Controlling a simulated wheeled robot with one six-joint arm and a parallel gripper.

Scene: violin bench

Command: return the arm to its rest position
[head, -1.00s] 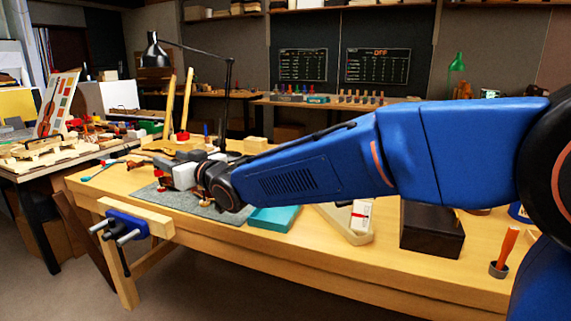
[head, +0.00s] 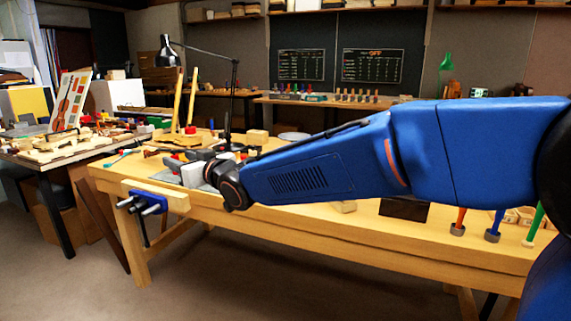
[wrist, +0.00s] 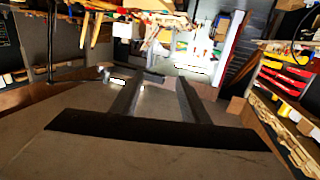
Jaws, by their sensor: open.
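My arm, blue with an orange stripe, reaches in from the right of the head view and extends left over the wooden workbench (head: 330,240). My gripper (head: 178,160) is at its far end, over the bench's left part, pointing away from me. In the wrist view the gripper (wrist: 155,85) shows two separated fingers with nothing between them, so it is open and empty. The arm hides much of the bench top in the head view.
A blue vise (head: 145,203) is on the bench's front left corner. A black lamp (head: 232,100) stands behind the gripper. Coloured-handled tools (head: 491,228) stand at the right. A cluttered side table (head: 50,155) is at the left. The floor (head: 250,290) in front is clear.

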